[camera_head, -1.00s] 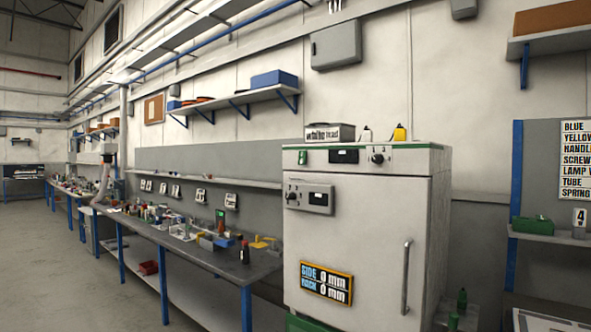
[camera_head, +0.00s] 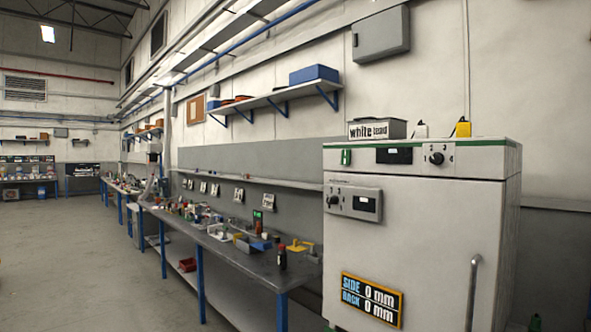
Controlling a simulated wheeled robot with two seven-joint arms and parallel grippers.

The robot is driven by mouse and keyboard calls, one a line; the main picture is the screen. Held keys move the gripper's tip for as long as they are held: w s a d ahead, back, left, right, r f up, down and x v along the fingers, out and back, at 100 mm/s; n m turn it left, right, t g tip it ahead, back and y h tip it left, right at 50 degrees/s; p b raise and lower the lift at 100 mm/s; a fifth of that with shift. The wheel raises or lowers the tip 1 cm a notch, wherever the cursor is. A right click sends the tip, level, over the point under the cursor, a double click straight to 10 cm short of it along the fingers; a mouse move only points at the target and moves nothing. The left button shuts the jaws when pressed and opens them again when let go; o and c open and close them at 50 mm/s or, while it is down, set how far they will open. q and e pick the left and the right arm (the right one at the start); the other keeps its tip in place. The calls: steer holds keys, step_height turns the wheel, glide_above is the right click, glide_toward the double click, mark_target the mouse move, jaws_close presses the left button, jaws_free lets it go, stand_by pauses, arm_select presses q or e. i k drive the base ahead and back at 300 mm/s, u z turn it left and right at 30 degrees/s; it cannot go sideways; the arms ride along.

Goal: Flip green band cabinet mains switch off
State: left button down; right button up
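The white cabinet with a green band (camera_head: 415,143) along its top edge stands at the right, its door facing me. At the left end of its top panel is a small green switch (camera_head: 346,157); its position is too small to tell. Beside it are a dark display (camera_head: 394,155) and a black knob (camera_head: 437,158). Below is a second panel with a knob (camera_head: 333,200) and a display (camera_head: 364,204). Neither of my grippers shows in the view.
A long workbench (camera_head: 240,262) with many small items runs along the wall left of the cabinet. A box labelled "white lead" (camera_head: 377,129) and a yellow item (camera_head: 463,128) sit on the cabinet. A sign reading "SIDE 0 mm, BACK 0 mm" (camera_head: 371,299) is on its door. Open floor (camera_head: 90,265) lies left.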

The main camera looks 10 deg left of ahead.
mark_target(346, 154)
steer(key=u, duration=0.05)
steer(key=i, duration=1.2)
steer(key=z, duration=0.75)
